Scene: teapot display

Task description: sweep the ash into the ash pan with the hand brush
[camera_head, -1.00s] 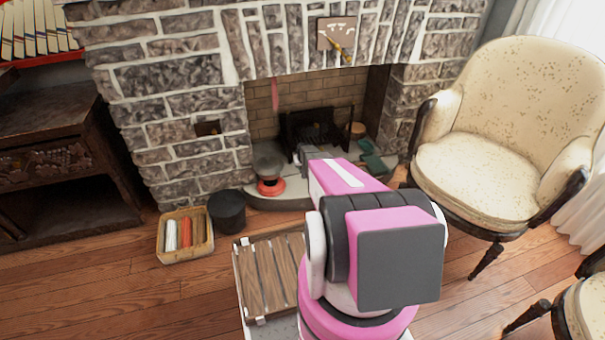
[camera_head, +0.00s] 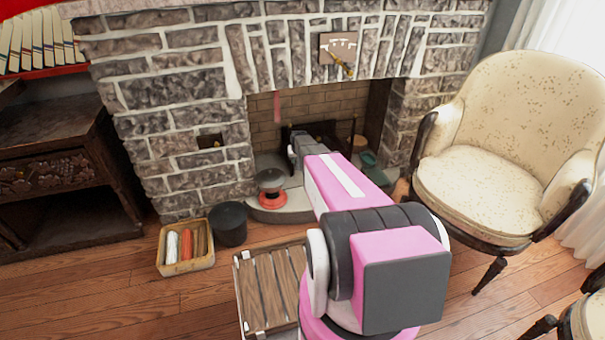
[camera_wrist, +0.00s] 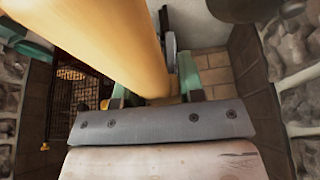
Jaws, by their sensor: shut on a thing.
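My gripper (camera_wrist: 155,88) is shut on a thick yellow handle, taken as the hand brush (camera_wrist: 115,40), in the wrist view. The handle runs from the top edge down between the two green fingers. The brush's bristles cannot be made out. In the head view my arm reaches into the fireplace, and its end hides the gripper and brush. A green object (camera_head: 372,172) lies on the right of the hearth, partly behind my arm; it may be the ash pan, but I cannot tell. I cannot make out any ash.
A dark grate (camera_wrist: 88,90) stands in the brick fireplace. A red-based object with a dark top (camera_head: 271,190) sits on the hearth. A black bucket (camera_head: 228,224) and a basket (camera_head: 187,265) stand on the floor at left. A cream armchair (camera_head: 485,180) stands at right.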

